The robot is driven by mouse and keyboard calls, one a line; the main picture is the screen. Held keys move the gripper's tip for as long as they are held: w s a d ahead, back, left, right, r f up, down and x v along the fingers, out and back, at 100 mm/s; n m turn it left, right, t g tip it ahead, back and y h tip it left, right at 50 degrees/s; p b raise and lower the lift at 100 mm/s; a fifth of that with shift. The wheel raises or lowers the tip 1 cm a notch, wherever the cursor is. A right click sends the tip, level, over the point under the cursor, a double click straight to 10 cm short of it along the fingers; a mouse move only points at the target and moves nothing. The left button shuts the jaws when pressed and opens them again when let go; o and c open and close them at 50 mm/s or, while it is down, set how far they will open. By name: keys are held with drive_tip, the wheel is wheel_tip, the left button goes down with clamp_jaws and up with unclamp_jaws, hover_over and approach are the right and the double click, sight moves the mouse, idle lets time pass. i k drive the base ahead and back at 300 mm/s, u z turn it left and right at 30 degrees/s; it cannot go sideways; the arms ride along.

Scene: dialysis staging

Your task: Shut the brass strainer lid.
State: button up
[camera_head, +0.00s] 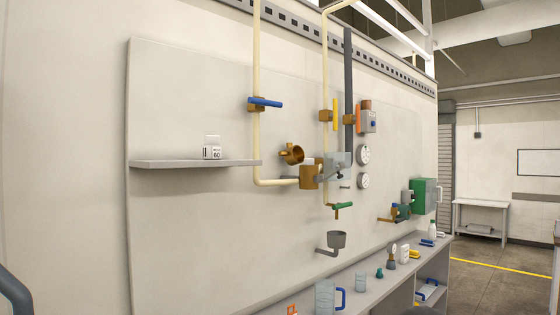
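The brass strainer (308,180) sits on the cream pipe run on the wall panel, near the middle of the head view. A round brass piece that looks like its lid (292,153) stands at the upper left of the body, tilted, with a dark hollow facing right. It looks swung open, apart from the top of the body. A small pale patch shows at the top of the body. A grey box-like fitting with a dark lever partly overlaps the strainer's right side. My gripper is not in view.
A blue-handled valve (265,103) is on the left pipe and a yellow-handled valve (333,115) on the right one. A grey shelf (195,163) holds a white box (212,148). Below are a grey funnel cup (336,240) and a bench (375,287) with jugs and bottles.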

sight(288, 154)
drive_tip(key=k, duration=0.75)
drive_tip(key=z, duration=0.7)
drive_tip(key=i, duration=1.5)
drive_tip(key=u, duration=0.65)
